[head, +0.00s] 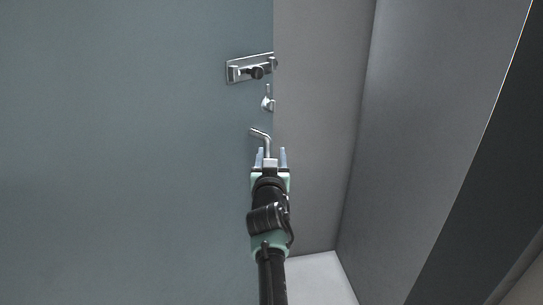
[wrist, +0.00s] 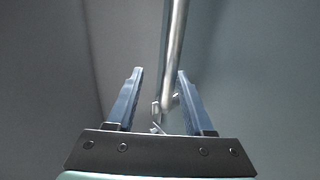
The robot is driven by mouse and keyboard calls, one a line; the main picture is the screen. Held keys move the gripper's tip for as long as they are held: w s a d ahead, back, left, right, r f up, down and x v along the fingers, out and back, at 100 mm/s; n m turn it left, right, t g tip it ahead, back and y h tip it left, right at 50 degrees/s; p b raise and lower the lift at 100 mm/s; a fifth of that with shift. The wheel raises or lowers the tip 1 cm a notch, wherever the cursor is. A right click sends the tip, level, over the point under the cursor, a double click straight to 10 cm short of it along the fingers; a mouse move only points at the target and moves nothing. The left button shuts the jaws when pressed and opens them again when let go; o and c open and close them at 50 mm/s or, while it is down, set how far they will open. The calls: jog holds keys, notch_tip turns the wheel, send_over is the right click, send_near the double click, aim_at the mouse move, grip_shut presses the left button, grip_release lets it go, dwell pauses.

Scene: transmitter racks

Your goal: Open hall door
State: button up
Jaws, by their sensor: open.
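The hall door (head: 130,150) is a large blue-grey panel filling the left of the head view, and its right edge shows. A bent metal lever handle (head: 261,135) sits near that edge. My gripper (head: 271,154) is open just below the handle in the head view, with its fingers pointing up towards it. In the wrist view the handle's metal bar (wrist: 172,55) runs up between the two open fingers of my gripper (wrist: 155,78). The bar is nearer the right finger, and I cannot tell whether they touch.
A metal slide bolt (head: 251,69) with a dark knob is mounted higher on the door. A small metal turn piece (head: 267,102) sits between bolt and handle. Grey walls (head: 318,130) stand to the right of the door edge. A pale floor patch (head: 318,280) shows at the bottom.

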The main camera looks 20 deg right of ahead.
jog(key=shift+s, duration=0.1)
jog(key=v, duration=1.3)
jog(key=shift+p, duration=0.4)
jog(key=s+a+r+t+p, duration=0.1)
jog(key=a+r+t, duration=0.1)
jog(key=r, duration=0.5)
jog(key=s+a+r+t+p, duration=0.1)
jog(key=a+r, duration=0.2)
jog(key=r, duration=0.5)
jog(key=s+a+r+n+t+y+p, duration=0.1)
jog(key=s+a+r+n+t+y, duration=0.1)
jog(key=s+a+r, duration=0.4)
jog(key=s+a+r+n+t+y+p, duration=0.1)
jog(key=s+a+r+t+y, duration=0.3)
jog(key=s+r, duration=1)
notch_tip(320, 180, up, 8)
jog(key=shift+a+f+n+t, duration=0.1)
jog(key=shift+a+n+t, duration=0.5)
jog(key=shift+a+t, duration=0.25)
